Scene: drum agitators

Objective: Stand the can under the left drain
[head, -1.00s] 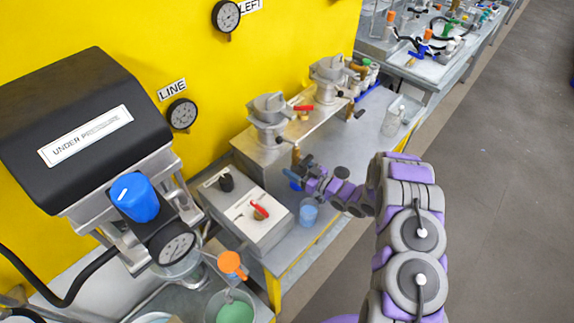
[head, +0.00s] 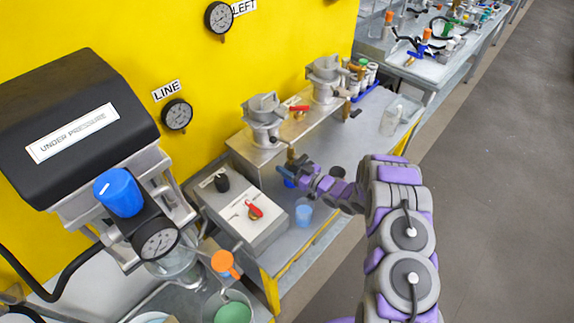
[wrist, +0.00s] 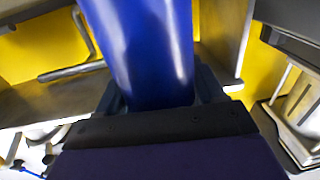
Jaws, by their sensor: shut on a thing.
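My gripper (head: 286,174) is shut on a blue can (head: 290,183), near the front edge of the raised metal shelf. In the wrist view the can (wrist: 150,50) is a glossy dark blue cylinder between the jaws. The left drain (head: 291,155) is a small brass outlet below the left grey drum unit (head: 265,120). The can shows just below that outlet in the head view; I cannot tell whether it is exactly beneath it or touching the bench. The second drain (head: 347,108) hangs under the right drum unit (head: 325,78).
A control box with a red lever (head: 252,211) stands at the left of the gripper. A translucent blue cup (head: 304,214) stands in front on the bench. A clear beaker (head: 390,119) stands further right. The bench between the cup and beaker looks mostly clear.

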